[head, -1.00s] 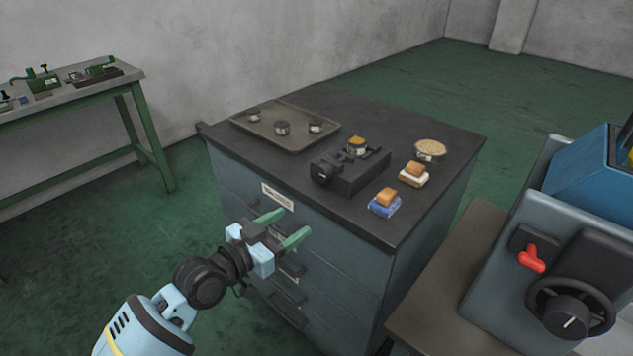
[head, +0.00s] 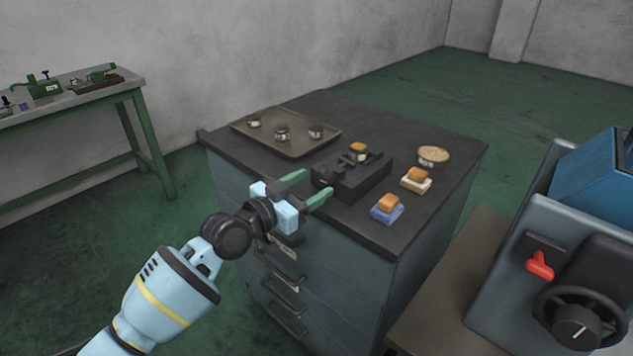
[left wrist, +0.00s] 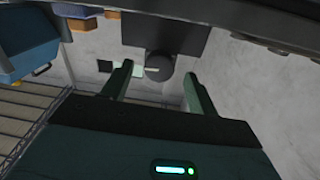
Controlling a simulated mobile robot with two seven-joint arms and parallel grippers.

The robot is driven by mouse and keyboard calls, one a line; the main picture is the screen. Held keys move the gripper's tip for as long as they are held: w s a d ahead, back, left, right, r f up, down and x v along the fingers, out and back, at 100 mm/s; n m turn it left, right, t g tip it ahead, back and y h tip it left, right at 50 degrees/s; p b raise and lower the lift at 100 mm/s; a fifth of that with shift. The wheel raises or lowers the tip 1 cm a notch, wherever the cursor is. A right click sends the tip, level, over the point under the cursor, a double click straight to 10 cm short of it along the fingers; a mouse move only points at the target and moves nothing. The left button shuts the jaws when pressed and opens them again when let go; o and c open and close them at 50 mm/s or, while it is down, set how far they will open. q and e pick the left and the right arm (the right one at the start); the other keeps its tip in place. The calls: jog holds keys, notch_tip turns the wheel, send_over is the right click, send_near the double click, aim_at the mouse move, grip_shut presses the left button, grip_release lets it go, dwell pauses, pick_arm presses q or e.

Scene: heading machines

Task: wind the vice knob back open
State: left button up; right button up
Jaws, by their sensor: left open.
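The dark vice (head: 362,182) sits near the front edge of the cabinet top, with a small round yellow-topped piece (head: 358,149) between its jaws. Its knob, a dark round end with a pale mark, shows in the left wrist view (left wrist: 159,67), in line with the gap between my fingers. My left gripper (head: 318,185) is open and empty, with its green fingertips just in front of the vice's knob end. The fingers seem short of the knob; I cannot tell if they touch it. My right gripper is not in view.
A tray (head: 262,145) with three small round pieces lies at the back left of the cabinet top. A round dish (head: 433,156) and two orange-topped blocks (head: 416,180) (head: 387,209) stand right of the vice. A machine with a red switch (head: 540,265) is at the right.

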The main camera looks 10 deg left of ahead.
pick_arm(q)
jog(key=shift+x, duration=1.15)
jog(key=shift+c, duration=0.3)
jog(key=shift+c, duration=1.1)
jog(key=c, duration=0.7)
